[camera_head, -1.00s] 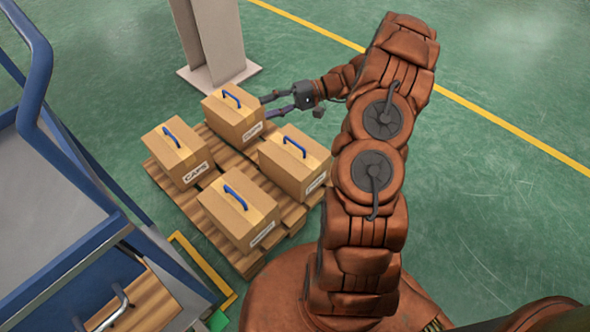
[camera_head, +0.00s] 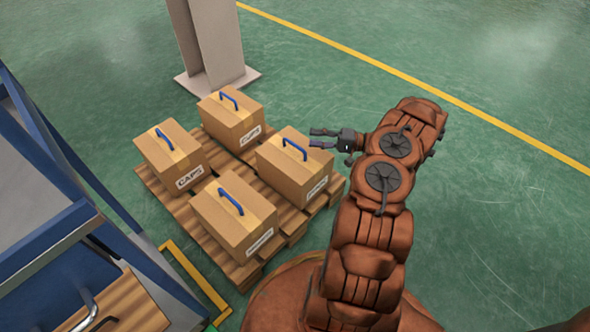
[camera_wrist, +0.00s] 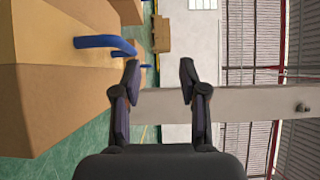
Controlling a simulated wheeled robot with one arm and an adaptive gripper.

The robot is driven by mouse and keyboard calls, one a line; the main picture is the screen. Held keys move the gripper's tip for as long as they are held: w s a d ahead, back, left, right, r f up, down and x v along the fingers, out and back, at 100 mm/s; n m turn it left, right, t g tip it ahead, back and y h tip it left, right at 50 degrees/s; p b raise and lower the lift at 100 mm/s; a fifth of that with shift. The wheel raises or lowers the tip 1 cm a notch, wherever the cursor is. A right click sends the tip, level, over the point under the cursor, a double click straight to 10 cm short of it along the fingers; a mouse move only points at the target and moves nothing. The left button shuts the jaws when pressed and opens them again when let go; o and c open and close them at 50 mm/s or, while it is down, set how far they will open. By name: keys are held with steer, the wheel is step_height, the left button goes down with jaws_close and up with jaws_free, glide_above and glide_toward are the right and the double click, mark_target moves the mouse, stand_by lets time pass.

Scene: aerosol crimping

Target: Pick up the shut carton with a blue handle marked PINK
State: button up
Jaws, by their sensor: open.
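Several shut brown cartons with blue handles stand on a wooden pallet (camera_head: 160,190). The left carton (camera_head: 160,150) reads CAPS. The back carton (camera_head: 228,122) has a label that seems to read CUPS. The labels on the right carton (camera_head: 285,170) and the front carton (camera_head: 225,215) are too small to read, so I cannot tell which is marked PINK. My gripper (camera_head: 322,138) is open and empty, just beyond the right carton's back right side, apart from its handle (camera_head: 294,149). In the wrist view my gripper (camera_wrist: 160,75) is open beside a large carton (camera_wrist: 60,90) with a blue handle (camera_wrist: 105,42).
A grey post (camera_head: 208,45) stands behind the pallet. A blue-framed structure (camera_head: 50,200) is at left, with a yellow floor outline (camera_head: 195,280) beside it. A yellow line (camera_head: 400,80) crosses the green floor, which is clear to the right.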

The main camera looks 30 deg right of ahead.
mark_target(294, 144)
step_height(294, 144, down, 5)
steer(key=shift+r+b, duration=0.1)
steer(key=shift+b, duration=0.5)
steer(key=shift+x, duration=0.9)
steer(key=shift+b+x, duration=1)
steer(key=shift+x, duration=1.35)
steer(key=shift+w+a+r, duration=0.15)
steer(key=shift+w+a, duration=0.2)
steer(key=shift+a, duration=0.05)
steer(key=shift+c, duration=0.2)
jaws_close()
